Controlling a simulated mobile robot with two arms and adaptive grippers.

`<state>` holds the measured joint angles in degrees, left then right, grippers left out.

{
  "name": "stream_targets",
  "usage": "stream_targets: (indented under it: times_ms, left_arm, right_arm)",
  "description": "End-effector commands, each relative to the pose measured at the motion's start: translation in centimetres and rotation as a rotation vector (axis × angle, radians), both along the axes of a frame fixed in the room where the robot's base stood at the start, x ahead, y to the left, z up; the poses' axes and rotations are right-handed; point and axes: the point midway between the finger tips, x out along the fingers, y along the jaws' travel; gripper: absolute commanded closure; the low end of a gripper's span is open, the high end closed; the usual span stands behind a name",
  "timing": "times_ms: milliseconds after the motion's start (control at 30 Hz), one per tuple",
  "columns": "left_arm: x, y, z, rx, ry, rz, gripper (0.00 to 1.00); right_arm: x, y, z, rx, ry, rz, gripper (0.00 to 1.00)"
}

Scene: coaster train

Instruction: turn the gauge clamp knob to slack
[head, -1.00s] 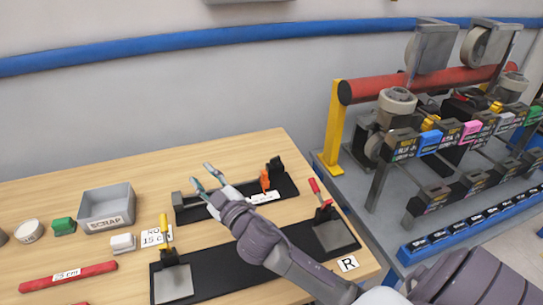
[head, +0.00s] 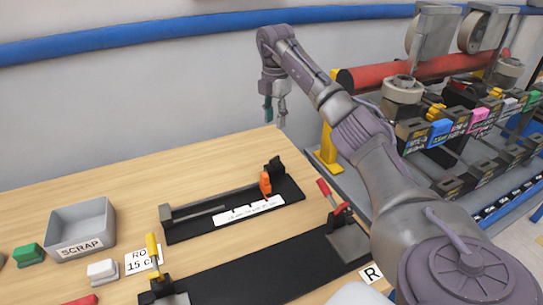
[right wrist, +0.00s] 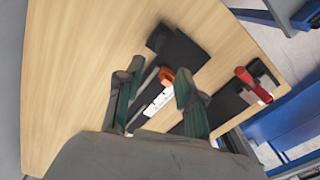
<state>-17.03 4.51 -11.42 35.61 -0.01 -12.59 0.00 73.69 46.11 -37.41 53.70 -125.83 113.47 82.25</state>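The gauge (head: 178,231) is a black bar with a white printed scale strip (head: 250,211), lying on the wooden bench. An orange clamp knob (head: 265,184) stands on it near its right end, beside a black end block (head: 275,166). My right gripper (head: 276,112) points down, high behind the gauge near the bench's back edge, apart from the knob. In the right wrist view its fingers are open and empty (right wrist: 158,70), with the orange knob (right wrist: 167,77) seen between and beyond them. My left gripper is not in view.
A longer black fixture (head: 262,268) with a red-handled clamp (head: 333,195) and a yellow-handled clamp (head: 153,252) lies in front. A grey scrap bin (head: 80,228) stands left. A yellow post (head: 327,157) and machine rack stand right of the bench.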

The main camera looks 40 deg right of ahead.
Motion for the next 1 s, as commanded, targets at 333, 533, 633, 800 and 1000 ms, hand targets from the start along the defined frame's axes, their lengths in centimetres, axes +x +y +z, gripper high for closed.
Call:
stream_targets:
  times_ms: [333, 533, 633, 800, 1000]
  left_arm:
    - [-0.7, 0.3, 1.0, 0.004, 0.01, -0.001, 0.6]
    - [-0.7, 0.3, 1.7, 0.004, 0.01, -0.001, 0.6]
    - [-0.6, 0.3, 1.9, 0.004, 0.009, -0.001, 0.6]
    - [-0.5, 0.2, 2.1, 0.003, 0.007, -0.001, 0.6]
    - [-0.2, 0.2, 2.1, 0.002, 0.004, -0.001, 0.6]
  right_arm:
    - [-0.2, 0.1, -6.1, 0.002, 0.008, 0.0, 0.62]
    - [-0.2, 0.0, -10.1, 0.002, 0.007, 0.0, 0.62]
    - [-0.1, 0.1, -11.6, 0.003, 0.005, 0.001, 0.62]
    - [-0.1, 0.0, -13.1, 0.001, 0.002, 0.001, 0.62]
    - [-0.1, 0.0, -13.5, 0.001, 0.001, 0.002, 0.62]
